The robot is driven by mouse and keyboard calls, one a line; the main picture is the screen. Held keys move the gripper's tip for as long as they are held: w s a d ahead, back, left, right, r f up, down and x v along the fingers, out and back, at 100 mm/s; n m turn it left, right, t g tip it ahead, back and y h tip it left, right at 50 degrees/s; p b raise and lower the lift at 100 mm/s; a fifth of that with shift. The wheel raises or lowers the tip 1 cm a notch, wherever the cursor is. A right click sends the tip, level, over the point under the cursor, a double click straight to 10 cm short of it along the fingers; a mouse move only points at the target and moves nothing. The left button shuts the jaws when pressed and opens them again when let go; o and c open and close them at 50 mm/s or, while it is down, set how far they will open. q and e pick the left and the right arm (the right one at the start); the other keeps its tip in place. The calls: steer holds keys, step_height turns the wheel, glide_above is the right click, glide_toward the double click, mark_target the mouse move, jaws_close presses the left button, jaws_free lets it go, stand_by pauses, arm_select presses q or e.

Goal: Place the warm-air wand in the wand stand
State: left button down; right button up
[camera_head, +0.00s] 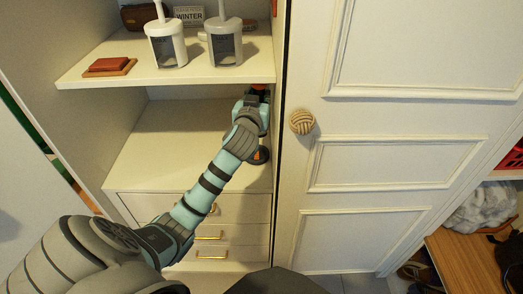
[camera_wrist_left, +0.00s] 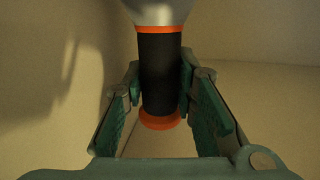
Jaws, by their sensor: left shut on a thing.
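The warm-air wand (camera_wrist_left: 160,75) stands about upright between the two fingers of my left gripper (camera_wrist_left: 163,104) in the left wrist view. It has a black grip, orange rings and a silvery upper part cut off by the frame's top. My left gripper (camera_head: 257,97) is shut on the grip, inside the cubby's open middle bay. My right gripper is not in view.
A panelled door (camera_head: 390,125) with a round knob (camera_head: 301,121) stands close right. The bay floor (camera_head: 155,165) is clear at left.

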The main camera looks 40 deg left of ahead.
arm_select(q)
steer(key=f, duration=0.1)
steer(key=s+f+b, duration=0.1)
steer(key=f, duration=0.1)
steer(key=shift+s+a+f, duration=0.15)
steer(key=shift+a, duration=0.2)
steer(key=f+b, duration=0.3)
steer(key=f, duration=0.3)
steer(key=shift+w+f, duration=0.2)
steer(key=shift+r, duration=0.2)
steer(key=c, duration=1.8)
jaws_free()
steer(key=shift+f, duration=0.25)
steer(key=o, duration=0.5)
steer(key=shift+r, duration=0.1)
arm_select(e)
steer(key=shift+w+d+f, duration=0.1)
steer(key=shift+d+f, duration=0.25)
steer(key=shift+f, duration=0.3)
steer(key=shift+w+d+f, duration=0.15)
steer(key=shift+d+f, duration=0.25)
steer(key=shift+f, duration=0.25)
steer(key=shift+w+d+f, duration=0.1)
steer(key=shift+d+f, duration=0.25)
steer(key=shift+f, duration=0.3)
